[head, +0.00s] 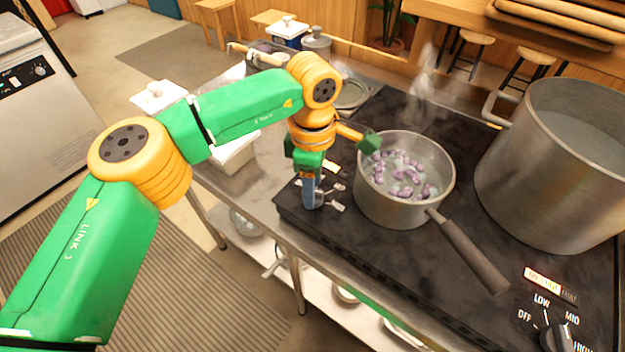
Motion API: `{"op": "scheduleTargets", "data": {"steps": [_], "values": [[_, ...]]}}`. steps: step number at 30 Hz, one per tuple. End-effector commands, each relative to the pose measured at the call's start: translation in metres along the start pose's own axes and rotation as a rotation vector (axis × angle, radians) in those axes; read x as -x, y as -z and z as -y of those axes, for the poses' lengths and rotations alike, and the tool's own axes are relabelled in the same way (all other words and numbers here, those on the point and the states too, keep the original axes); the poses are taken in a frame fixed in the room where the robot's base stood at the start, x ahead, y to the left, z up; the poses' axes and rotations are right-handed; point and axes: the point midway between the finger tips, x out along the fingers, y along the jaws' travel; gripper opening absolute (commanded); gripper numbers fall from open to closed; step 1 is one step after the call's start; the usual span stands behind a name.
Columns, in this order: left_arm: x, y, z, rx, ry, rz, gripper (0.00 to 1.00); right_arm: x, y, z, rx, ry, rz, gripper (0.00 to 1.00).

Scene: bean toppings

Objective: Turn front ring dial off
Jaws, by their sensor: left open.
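My left gripper (311,190) points down at the left end of the black cooktop (400,265), open, over a spot with small pale labels. The gripper covers most of that spot, so any dial there is hidden, and I cannot tell whether the fingers touch one. Another black dial (556,338) shows at the lower right, partly cut off by the frame, with OFF, LOW, MID and HIGH printed around it. I cannot tell which dial is the front ring's. A steaming metal saucepan (392,212) with purple beans (402,178) stands beside my left gripper. My right gripper is not in view.
A large metal pot (545,190) of liquid stands at the right of the cooktop. The saucepan's dark handle (470,252) sticks out toward the lower right. A lit indicator strip (545,282) is above the lower right dial. White containers (236,152) stand left of the cooktop.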

Motion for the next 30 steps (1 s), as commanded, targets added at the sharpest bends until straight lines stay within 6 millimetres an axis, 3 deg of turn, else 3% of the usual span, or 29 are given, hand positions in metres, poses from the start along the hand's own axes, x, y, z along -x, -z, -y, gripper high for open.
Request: {"op": "scheduleTargets", "data": {"steps": [6, 8, 12, 23, 30], "values": [[-0.0019, -0.0001, -0.0002, 0.001, -0.001, 0.002, 0.50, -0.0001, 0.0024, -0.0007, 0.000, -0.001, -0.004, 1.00], [-0.0018, 0.0000, -0.0002, 0.002, -0.001, 0.002, 0.36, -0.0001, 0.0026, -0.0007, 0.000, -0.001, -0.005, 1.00], [-0.0017, 0.0000, -0.0002, 0.002, 0.000, 0.002, 0.00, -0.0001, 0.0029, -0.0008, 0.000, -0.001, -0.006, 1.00], [-0.0023, 0.0000, -0.0001, 0.025, 0.000, 0.002, 0.00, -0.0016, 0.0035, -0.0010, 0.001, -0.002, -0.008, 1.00], [-0.0036, 0.0004, -0.0005, 0.149, 0.001, 0.001, 0.00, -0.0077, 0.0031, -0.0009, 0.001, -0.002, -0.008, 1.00]]}}
